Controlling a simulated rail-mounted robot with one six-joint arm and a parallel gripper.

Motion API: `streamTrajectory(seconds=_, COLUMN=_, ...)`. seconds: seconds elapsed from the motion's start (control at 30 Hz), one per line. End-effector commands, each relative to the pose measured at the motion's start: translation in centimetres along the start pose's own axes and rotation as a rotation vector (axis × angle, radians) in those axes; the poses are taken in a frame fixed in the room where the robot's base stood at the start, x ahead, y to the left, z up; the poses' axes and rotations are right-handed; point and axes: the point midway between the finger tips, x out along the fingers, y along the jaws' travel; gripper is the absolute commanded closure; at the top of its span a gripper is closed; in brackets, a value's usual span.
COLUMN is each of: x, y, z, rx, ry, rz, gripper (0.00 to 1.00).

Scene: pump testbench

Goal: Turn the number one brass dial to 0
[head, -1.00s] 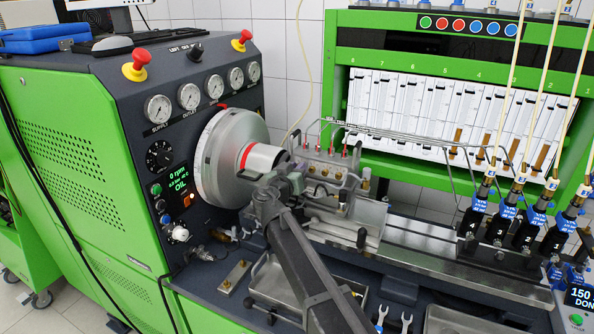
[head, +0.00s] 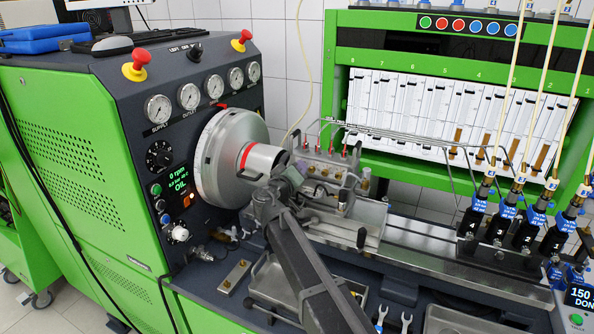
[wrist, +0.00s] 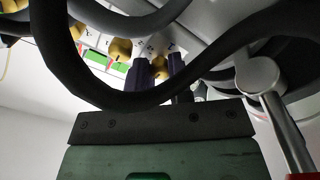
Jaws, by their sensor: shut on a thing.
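A row of brass dials (head: 325,170) sits on the front of the grey pump block (head: 350,184) in the head view. In the wrist view, two brass dials show clear of my gripper, one near the middle (wrist: 120,49) and one further left (wrist: 76,30). My gripper (wrist: 170,68) is shut on another brass dial (wrist: 159,68) at the right of this row, between its dark fingers. A thick black hose partly hides the fingers. The dial's setting cannot be read. In the head view my gripper (head: 292,178) is at the near end of the pump, its fingertips hard to make out.
The large round flywheel (head: 228,158) and its shaft stand close left of my gripper. Thin metal pipes (head: 400,137) run above the pump. A metal tray (head: 280,290) lies below my arm. The steel rail (head: 430,255) to the right has bare room.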

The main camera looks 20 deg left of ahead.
Motion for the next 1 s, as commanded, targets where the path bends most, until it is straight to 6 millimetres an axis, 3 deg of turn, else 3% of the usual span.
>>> streamTrajectory(seconds=0.37, x=0.0, y=0.0, z=0.0, rx=-0.005, ry=0.0, rz=0.0, gripper=1.0)
streamTrajectory(seconds=0.4, x=0.0, y=0.0, z=0.0, rx=-0.005, ry=0.0, rz=0.0, gripper=0.77)
streamTrajectory(seconds=0.47, x=0.0, y=0.0, z=0.0, rx=-0.005, ry=0.0, rz=0.0, gripper=0.69)
streamTrajectory(seconds=0.73, x=-0.1, y=0.0, z=0.0, rx=-0.005, ry=0.0, rz=0.0, gripper=0.69)
streamTrajectory(seconds=0.87, x=-1.7, y=0.1, z=0.1, rx=-0.005, ry=0.001, rz=-0.001, gripper=0.69)
streamTrajectory(seconds=1.0, x=-5.2, y=0.1, z=0.1, rx=-0.005, ry=0.002, rz=-0.002, gripper=0.69)
